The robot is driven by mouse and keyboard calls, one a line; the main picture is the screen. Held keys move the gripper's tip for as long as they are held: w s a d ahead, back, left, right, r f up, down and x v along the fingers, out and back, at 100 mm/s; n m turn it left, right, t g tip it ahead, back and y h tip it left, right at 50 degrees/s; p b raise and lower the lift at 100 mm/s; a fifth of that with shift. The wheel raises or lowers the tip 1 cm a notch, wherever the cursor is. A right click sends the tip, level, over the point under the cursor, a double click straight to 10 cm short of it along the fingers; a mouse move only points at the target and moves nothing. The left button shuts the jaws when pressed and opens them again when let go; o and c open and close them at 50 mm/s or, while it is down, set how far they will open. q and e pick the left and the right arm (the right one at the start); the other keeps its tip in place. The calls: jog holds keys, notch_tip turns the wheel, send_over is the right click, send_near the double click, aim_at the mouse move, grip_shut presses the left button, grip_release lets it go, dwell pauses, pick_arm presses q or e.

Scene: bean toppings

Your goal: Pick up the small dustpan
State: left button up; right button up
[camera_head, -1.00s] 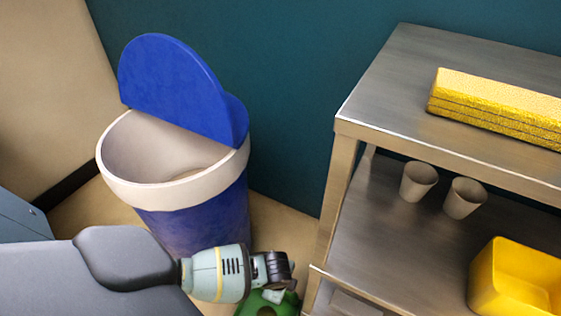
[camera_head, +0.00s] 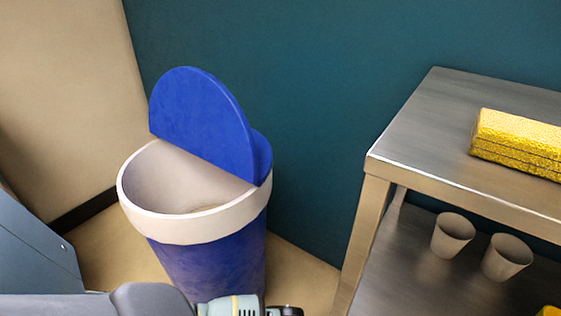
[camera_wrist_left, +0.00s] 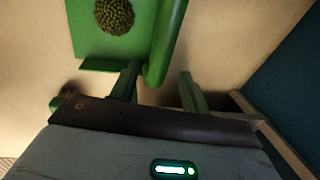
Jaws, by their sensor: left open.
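The small dustpan (camera_wrist_left: 88,36) is green and shows at the top of the left wrist view, with a round pile of small green beans (camera_wrist_left: 115,14) on it. Its thick green handle (camera_wrist_left: 167,40) reaches down to between the two fingers of my left gripper (camera_wrist_left: 159,72). The fingers are apart, with a clear gap between the handle and the right finger; I cannot tell whether the left finger touches it. In the head view only part of my left wrist shows at the bottom edge, and the dustpan is out of view. My right gripper is not in view.
A blue bin (camera_head: 208,262) with a white rim and raised blue lid (camera_head: 205,120) stands against the wall. At right, a metal shelf unit (camera_head: 425,125) holds a yellow block (camera_head: 520,143) on top and two cups (camera_head: 452,235) below. Bare floor (camera_head: 300,268) lies between.

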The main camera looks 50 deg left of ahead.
pick_arm(q)
jog(key=f+b, duration=0.1)
jog(key=f, duration=0.1)
jog(key=f+b, duration=0.1)
jog(key=f, duration=0.1)
jog(key=shift+w+a+f+b, duration=0.1)
jog(key=shift+w+a+b, duration=0.05)
jog(key=shift+w+b, duration=0.2)
jog(key=shift+c, duration=1)
grip_shut()
